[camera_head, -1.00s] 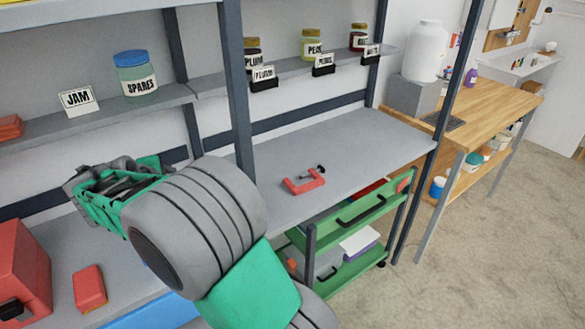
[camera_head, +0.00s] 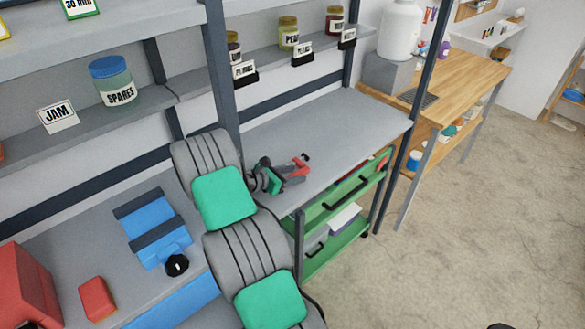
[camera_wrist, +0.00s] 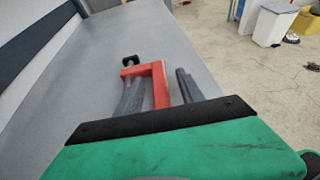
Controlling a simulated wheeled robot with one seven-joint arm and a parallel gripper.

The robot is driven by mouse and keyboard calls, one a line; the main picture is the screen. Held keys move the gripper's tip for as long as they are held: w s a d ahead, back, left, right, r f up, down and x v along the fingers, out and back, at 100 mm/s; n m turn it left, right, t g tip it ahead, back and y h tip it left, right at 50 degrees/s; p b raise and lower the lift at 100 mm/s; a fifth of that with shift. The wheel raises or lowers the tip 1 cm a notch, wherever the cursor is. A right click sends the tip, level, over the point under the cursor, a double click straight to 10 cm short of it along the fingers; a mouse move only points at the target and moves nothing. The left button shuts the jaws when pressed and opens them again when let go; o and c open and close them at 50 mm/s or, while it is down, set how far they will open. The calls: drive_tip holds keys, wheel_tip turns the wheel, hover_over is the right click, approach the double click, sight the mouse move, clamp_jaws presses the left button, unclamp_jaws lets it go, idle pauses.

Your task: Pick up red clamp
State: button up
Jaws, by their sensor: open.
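The red clamp (camera_head: 301,167) lies on the grey shelf board (camera_head: 345,128), with its dark screw end away from me. In the wrist view the red clamp (camera_wrist: 158,82) lies ahead, its frame showing between and beyond the two grey fingers. My gripper (camera_head: 292,174) is low over the board, right at the clamp, and partly hides it in the head view. In the wrist view my gripper (camera_wrist: 160,92) is open, with a finger on each side of part of the red frame. I cannot tell whether either finger touches it.
A dark upright post (camera_head: 221,75) stands close to my arm. A green drawer cart (camera_head: 340,205) is below the board. A blue vise-like tool (camera_head: 155,228) and a red block (camera_head: 97,298) lie on the left bench. The board beyond the clamp is clear.

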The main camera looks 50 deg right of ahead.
drive_tip(key=shift+d+f, duration=0.2)
drive_tip(key=shift+d, duration=0.15)
drive_tip(key=shift+c, duration=0.5)
drive_tip(key=shift+a, duration=0.1)
clamp_jaws()
idle(0.6)
